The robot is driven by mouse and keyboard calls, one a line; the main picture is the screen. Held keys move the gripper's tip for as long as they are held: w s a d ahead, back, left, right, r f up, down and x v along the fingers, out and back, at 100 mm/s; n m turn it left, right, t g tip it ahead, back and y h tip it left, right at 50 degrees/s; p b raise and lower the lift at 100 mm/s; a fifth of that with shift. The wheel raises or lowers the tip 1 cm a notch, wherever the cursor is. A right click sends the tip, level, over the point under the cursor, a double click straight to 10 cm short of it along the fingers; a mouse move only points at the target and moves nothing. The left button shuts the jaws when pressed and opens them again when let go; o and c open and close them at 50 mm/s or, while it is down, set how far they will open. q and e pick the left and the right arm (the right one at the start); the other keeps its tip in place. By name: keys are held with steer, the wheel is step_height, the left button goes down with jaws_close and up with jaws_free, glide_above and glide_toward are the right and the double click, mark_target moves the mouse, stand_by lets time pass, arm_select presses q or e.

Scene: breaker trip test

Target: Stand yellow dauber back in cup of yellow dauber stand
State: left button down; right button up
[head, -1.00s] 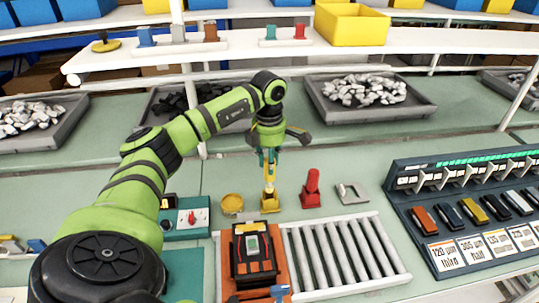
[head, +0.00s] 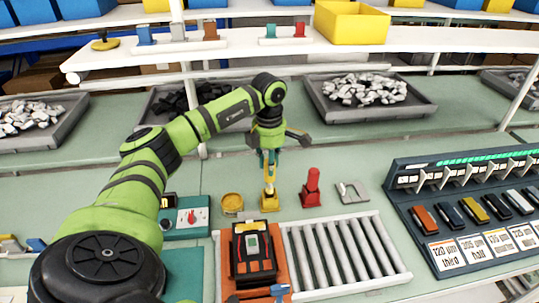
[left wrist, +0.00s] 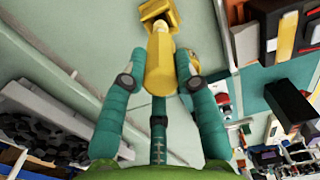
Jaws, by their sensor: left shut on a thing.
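My left gripper (head: 268,158) reaches down from above and is shut on the yellow dauber (head: 269,176). In the left wrist view the dauber (left wrist: 159,68) lies between the two teal fingers, its narrow end toward the yellow dauber stand (left wrist: 158,13). In the head view the stand (head: 270,203) is on the bench directly below, and the dauber looks upright. The dauber's lower end meets the stand's cup in the picture; I cannot tell how deep it sits. My right gripper is not in view.
A round yellow pot (head: 232,203) is close left of the stand. A red dauber (head: 311,183) stands to the right, with a grey metal piece (head: 352,193) beyond it. An orange-and-black device (head: 253,250) and a roller tray (head: 345,255) are in front.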

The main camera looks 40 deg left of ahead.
arm_select(q)
steer(key=shift+f+b, duration=1.65)
steer(key=shift+f, duration=1.05)
steer(key=c, duration=0.9)
jaws_free()
steer(key=shift+o, duration=0.2)
steer(key=shift+r, duration=0.1)
steer(key=shift+r, duration=0.2)
step_height(320, 180, up, 12)
steer(key=shift+f, duration=0.2)
steer(key=o, duration=0.9)
steer(key=shift+c, duration=0.2)
